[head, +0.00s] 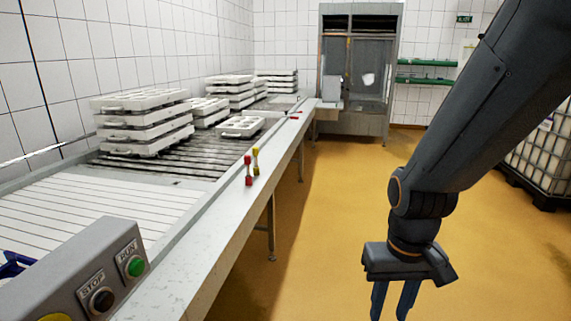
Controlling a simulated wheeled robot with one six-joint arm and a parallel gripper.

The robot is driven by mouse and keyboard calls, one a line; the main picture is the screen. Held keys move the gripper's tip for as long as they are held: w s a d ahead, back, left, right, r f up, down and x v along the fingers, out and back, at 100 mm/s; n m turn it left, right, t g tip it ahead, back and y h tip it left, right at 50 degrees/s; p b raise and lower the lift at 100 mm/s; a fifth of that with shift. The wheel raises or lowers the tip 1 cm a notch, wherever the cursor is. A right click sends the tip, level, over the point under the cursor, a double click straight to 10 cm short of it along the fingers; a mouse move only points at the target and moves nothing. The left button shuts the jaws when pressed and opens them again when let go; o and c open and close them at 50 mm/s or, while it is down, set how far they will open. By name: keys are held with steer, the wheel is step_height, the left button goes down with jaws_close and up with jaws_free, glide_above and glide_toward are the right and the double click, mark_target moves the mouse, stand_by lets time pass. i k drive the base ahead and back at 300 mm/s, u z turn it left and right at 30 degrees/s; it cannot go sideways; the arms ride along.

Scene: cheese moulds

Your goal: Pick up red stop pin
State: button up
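A red stop pin (248,171) stands upright on the metal side rail (222,222) of the conveyor, near the middle of the head view. A yellow pin (255,161) stands just behind it and slightly right. My gripper (393,302) points down at the lower right, over the open floor and well to the right of the rail. Its two fingers are apart with nothing between them. The fingertips run near the bottom edge of the picture. The red pin is fully in view and nothing touches it.
Stacks of white moulds (145,132) stand on the roller conveyor at the left. A single mould (240,127) lies near the rail. A control box (85,279) with buttons is at the lower left. Small red items (297,113) lie farther along the rail. The yellow floor (325,225) is clear.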

mark_target(247, 158)
steer(key=z, duration=0.45)
steer(key=i, duration=1.75)
steer(key=u, duration=0.15)
steer(key=i, duration=1.4)
steer(key=u, duration=1.45)
steer(key=i, duration=0.7)
steer(key=u, duration=0.4)
